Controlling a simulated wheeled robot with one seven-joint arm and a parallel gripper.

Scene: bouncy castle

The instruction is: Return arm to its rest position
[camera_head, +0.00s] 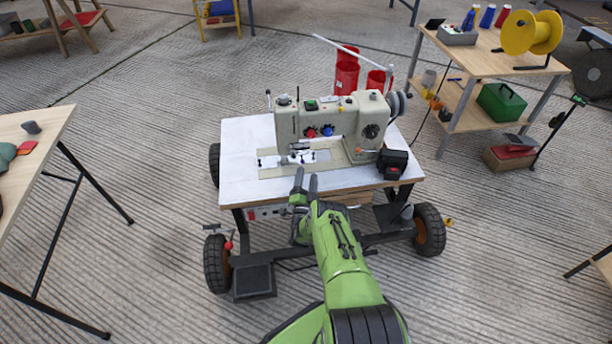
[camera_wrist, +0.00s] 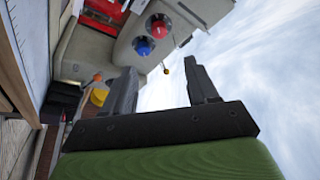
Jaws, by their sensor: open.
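My green arm reaches forward from the bottom of the head view. My gripper (camera_head: 306,175) is at the front edge of the white table of a wheeled sewing machine cart. Its two dark fingers are apart with nothing between them. In the wrist view, my gripper (camera_wrist: 160,80) is also open and empty, with sky behind the gap. The beige sewing machine (camera_head: 340,125) stands just beyond the fingertips in the head view. Its red and blue knobs show near the fingers in the wrist view, where the machine body (camera_wrist: 100,50) appears turned sideways.
The cart's white tabletop (camera_head: 240,165) lies under the machine. A black box (camera_head: 392,164) sits at its right edge. A wooden table (camera_head: 30,125) stands left and a shelf table (camera_head: 480,60) with a yellow spool (camera_head: 530,33) stands back right.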

